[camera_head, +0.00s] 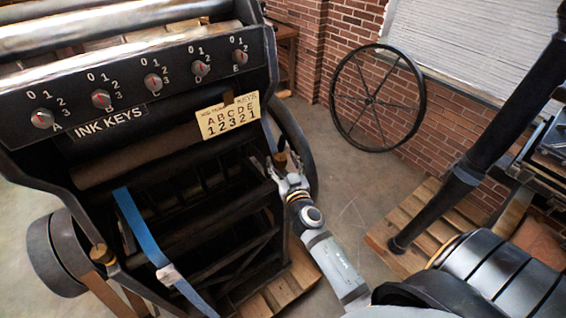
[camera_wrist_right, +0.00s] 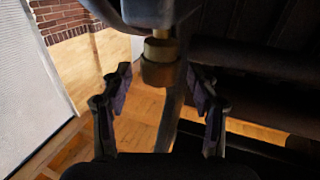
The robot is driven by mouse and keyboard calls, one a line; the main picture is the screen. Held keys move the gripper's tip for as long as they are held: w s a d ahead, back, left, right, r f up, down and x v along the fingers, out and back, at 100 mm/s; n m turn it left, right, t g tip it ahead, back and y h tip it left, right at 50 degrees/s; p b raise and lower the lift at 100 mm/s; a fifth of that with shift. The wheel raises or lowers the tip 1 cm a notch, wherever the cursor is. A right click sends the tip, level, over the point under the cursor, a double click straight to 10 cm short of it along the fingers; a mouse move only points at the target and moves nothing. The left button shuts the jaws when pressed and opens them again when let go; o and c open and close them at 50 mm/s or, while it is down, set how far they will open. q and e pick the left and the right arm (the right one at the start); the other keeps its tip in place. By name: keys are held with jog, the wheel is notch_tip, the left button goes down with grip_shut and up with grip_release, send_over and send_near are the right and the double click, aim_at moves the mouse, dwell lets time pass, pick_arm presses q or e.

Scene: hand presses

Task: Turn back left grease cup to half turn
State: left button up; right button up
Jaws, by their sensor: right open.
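A small brass-coloured grease cup (camera_wrist_right: 160,66) hangs under a dark fitting in the right wrist view. My right gripper (camera_wrist_right: 160,82) is open, with one finger on each side of the cup and a visible gap on both sides. In the head view my right gripper (camera_head: 279,164) is at the right side of the ink-key press, at a small brownish cup (camera_head: 281,154). Another brass cup (camera_head: 101,252) shows at the press's lower left. The turn marks on the cups are too small to read. My left gripper is out of view.
The press carries an ink key panel (camera_head: 140,85) and a letter-number card (camera_head: 228,117). A blue strap (camera_head: 140,228) hangs in front. A spoked wheel (camera_head: 377,98) leans on the brick wall. Another machine on a wooden pallet (camera_head: 420,228) stands at right. Floor between is clear.

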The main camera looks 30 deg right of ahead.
jog(key=s+a, duration=0.2)
jog(key=s, duration=0.9)
jog(key=shift+s+a, duration=0.2)
jog(key=shift+s, duration=0.2)
